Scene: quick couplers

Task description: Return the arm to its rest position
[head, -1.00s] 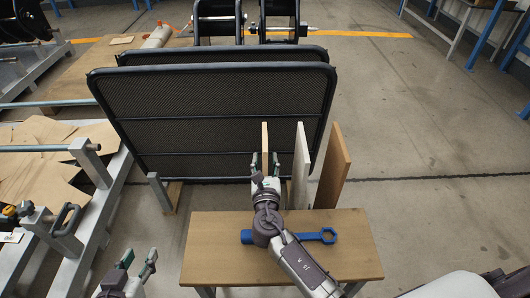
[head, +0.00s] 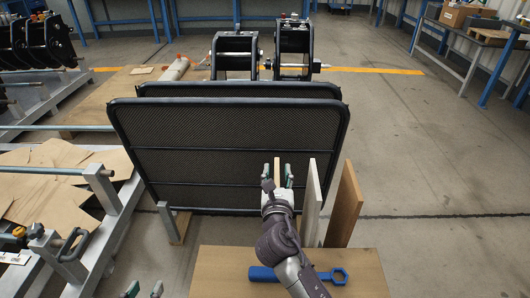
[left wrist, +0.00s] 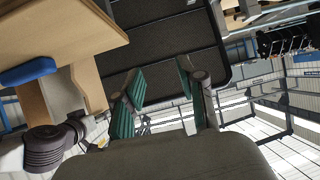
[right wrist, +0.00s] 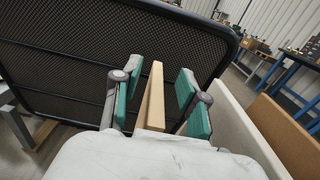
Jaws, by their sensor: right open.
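My right gripper (head: 279,179) reaches forward over the wooden table (head: 220,262) toward the black mesh panel. It is open. In the right wrist view its green-padded fingers (right wrist: 160,95) stand on either side of an upright wooden slat (right wrist: 153,97), with gaps visible. The slat also shows between the fingers in the head view (head: 277,167). My left gripper (head: 145,291) shows only its fingertips at the bottom edge of the head view. In the left wrist view its green fingers (left wrist: 158,95) are spread, with nothing between them.
Black mesh panels (head: 220,130) stand upright beyond the table. A white board (head: 311,200) and a brown board (head: 345,205) stand right of my right gripper. A metal rack (head: 95,240) is at left; floor at right is clear.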

